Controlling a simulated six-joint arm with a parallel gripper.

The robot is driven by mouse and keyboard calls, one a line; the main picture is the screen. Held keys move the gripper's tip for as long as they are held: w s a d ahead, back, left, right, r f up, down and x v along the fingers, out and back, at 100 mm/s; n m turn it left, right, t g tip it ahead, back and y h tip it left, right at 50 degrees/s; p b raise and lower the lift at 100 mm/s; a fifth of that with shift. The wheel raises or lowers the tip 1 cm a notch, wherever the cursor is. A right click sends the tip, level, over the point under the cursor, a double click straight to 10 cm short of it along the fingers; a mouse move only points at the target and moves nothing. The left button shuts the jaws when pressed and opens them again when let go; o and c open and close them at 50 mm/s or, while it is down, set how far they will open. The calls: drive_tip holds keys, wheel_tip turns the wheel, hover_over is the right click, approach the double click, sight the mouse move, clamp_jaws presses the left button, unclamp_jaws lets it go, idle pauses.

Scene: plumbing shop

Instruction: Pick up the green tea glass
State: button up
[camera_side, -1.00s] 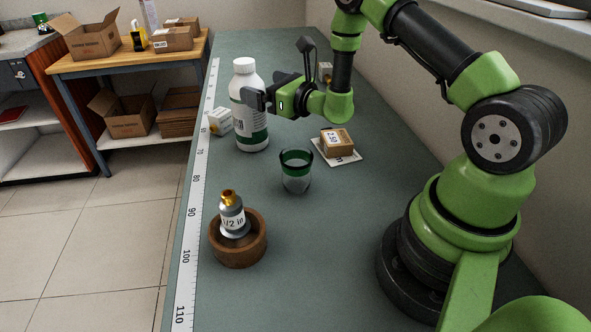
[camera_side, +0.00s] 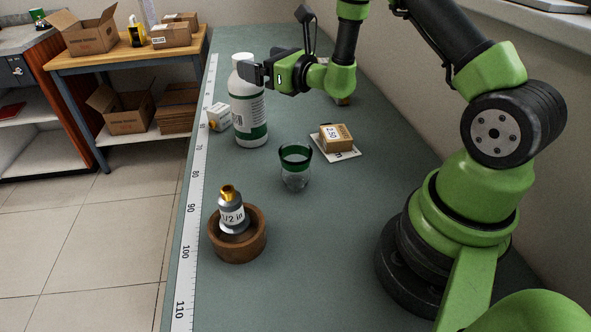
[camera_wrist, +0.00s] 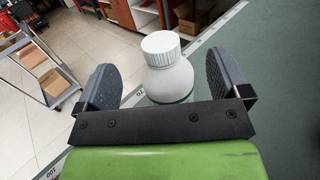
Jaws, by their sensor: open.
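The tea glass (camera_side: 295,168) is clear with a dark green band around its rim. It stands upright and looks empty near the middle of the grey-green bench in the side view. My gripper (camera_side: 250,72) is open, well behind and above the glass, at the upper part of a white bottle (camera_side: 249,110) with a green-edged label. In the wrist view the bottle's white ribbed cap and shoulder (camera_wrist: 165,68) show between the two open fingers (camera_wrist: 170,85). The glass is not in the wrist view.
A wooden bowl (camera_side: 222,246) holds a grey fitting (camera_side: 233,217) with a brass top, front left of the glass. A small cardboard box (camera_side: 336,138) sits on a white card (camera_side: 347,155) behind it. A white box (camera_side: 219,117) stands left of the bottle. Bench right of the bowl is clear.

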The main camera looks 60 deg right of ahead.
wheel_tip(320, 180, up, 8)
drive_tip(key=s+a+n+g+y, duration=0.4)
drive_tip(key=a+n+g+y, duration=0.2)
drive_tip(key=a+n, duration=0.2)
drive_tip(key=s+a+n+g+y, duration=0.3)
drive_tip(key=a+n+g+y, duration=0.3)
drive_tip(key=a+n, duration=0.25)
drive_tip(key=n+g+h, duration=0.6)
drive_tip(key=n+h, duration=0.2)
drive_tip(key=h, duration=0.4)
hover_over(295, 165)
drive_tip(key=w+d, duration=0.1)
drive_tip(key=d, duration=0.2)
drive_tip(key=f, duration=0.1)
drive_tip(key=shift+w+a+f, duration=0.1)
drive_tip(key=shift+w+f, duration=0.1)
drive_tip(key=shift+f, duration=5.55)
drive_tip(key=shift+w+a+f, duration=0.1)
drive_tip(key=shift+w+f, duration=0.05)
drive_tip(key=shift+f, duration=5.55)
drive_tip(key=c, duration=1)
drive_tip(key=shift+r, duration=0.1)
